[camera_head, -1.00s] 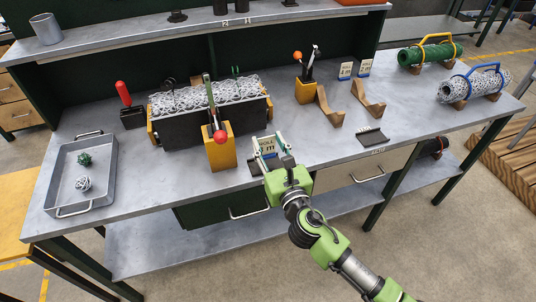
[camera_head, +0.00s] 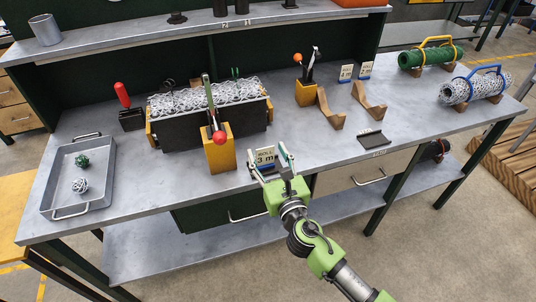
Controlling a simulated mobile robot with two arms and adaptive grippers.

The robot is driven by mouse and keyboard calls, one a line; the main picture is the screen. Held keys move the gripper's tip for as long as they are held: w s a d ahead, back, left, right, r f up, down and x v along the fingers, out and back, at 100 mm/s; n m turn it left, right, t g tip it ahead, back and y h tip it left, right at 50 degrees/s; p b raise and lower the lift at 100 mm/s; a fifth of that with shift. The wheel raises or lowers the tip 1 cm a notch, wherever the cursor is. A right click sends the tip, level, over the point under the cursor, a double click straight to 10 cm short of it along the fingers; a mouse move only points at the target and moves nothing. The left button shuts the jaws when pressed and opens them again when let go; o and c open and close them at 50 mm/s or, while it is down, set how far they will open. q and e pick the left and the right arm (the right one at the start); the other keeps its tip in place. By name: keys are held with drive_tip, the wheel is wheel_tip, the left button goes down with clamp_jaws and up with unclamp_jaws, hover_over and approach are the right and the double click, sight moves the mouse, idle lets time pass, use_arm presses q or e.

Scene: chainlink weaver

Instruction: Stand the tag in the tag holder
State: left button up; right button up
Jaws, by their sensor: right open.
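The white tag (camera_head: 264,155), marked "3 m" with a blue lower strip, is upright near the front edge of the bench. Its foot appears to be in a dark tag holder (camera_head: 262,170), but my gripper partly hides this, so I cannot tell how fully it is seated. My right gripper (camera_head: 270,163) is open, with one finger on either side of the tag. I cannot tell whether a finger still touches it. My left gripper is not in view.
A similar dark holder (camera_head: 374,138) lies empty to the right. Two tags (camera_head: 346,72) stand at the back. A red-knobbed lever on a yellow block (camera_head: 219,155) is close left of my gripper. A grey tray (camera_head: 58,190) is at the far left.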

drive_tip(key=shift+r, duration=0.25)
drive_tip(key=v, duration=1.2)
drive_tip(key=shift+b, duration=0.4)
drive_tip(key=shift+f, duration=0.15)
